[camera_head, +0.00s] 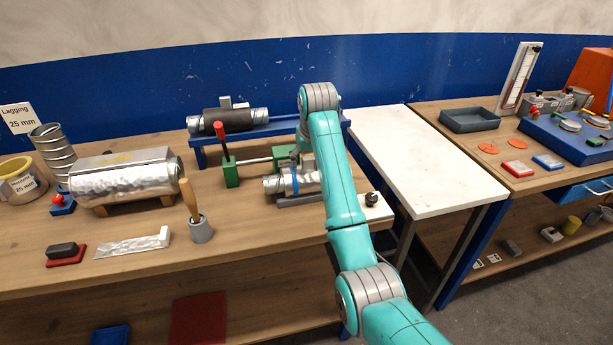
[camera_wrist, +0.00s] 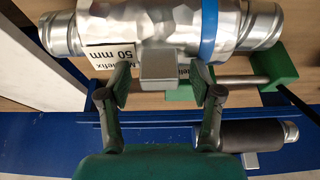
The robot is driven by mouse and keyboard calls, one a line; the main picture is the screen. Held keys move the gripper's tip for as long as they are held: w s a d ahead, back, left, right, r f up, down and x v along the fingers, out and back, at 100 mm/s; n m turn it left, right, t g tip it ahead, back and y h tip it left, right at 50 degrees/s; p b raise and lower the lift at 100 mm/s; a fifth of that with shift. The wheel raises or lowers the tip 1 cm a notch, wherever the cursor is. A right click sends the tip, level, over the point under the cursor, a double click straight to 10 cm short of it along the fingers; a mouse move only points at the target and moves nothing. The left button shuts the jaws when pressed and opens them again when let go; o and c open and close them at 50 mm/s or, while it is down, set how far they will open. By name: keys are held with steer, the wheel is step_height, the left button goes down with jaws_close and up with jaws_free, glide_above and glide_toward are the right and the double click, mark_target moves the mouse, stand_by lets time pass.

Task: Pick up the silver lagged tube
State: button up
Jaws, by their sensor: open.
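The silver lagged tube (camera_wrist: 150,25) fills the top of the wrist view. It has bright ribbed ends, a blue band (camera_wrist: 209,30) and a white label reading "50 mm". A small grey block (camera_wrist: 159,66) sticks out from its side. My gripper (camera_wrist: 160,80) is open, with one finger on each side of this block; contact cannot be told. In the head view the tube (camera_head: 276,185) lies on a grey support at the bench's front right, partly hidden by my arm. My gripper is mostly hidden there.
Behind stands a blue rack (camera_head: 285,128) with a black lagged tube (camera_head: 228,120). A red-handled green clamp (camera_head: 231,172) is close on the left. A large foil-covered piece (camera_head: 125,182) and a handled tool in a grey cup (camera_head: 201,230) stand further left. The white table (camera_head: 425,160) is clear.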

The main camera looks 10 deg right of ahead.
steer(key=shift+r, duration=0.1)
jaws_close()
